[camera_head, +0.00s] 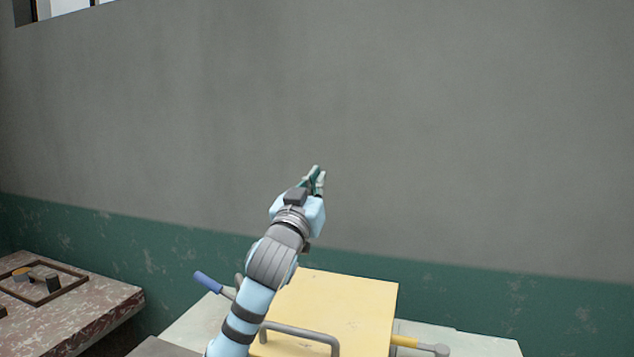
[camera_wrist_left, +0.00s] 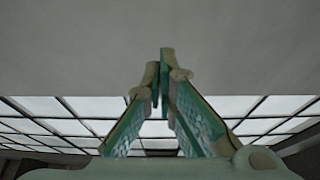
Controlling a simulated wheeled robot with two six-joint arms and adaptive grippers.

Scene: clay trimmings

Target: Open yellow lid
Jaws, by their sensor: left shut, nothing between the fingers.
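The yellow lid (camera_head: 345,306) lies at the bottom middle of the head view, with a grey bar handle (camera_head: 300,332) at its near edge. The lid looks flat and down, but what is under it is hidden. My left arm crosses in front of the lid's left part. My left gripper (camera_head: 317,170) is raised above and beyond the lid, pointing up against the grey wall, apart from the lid and handle. In the left wrist view its fingertips (camera_wrist_left: 160,65) meet with nothing between them. My right gripper is not in view.
A pale table (camera_head: 475,343) extends on both sides of the lid. A blue-handled lever (camera_head: 208,282) sticks out left and a yellow-and-grey one (camera_head: 418,345) right. A worn reddish table (camera_head: 85,307) with a framed tray (camera_head: 66,292) stands at left. The wall behind is bare.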

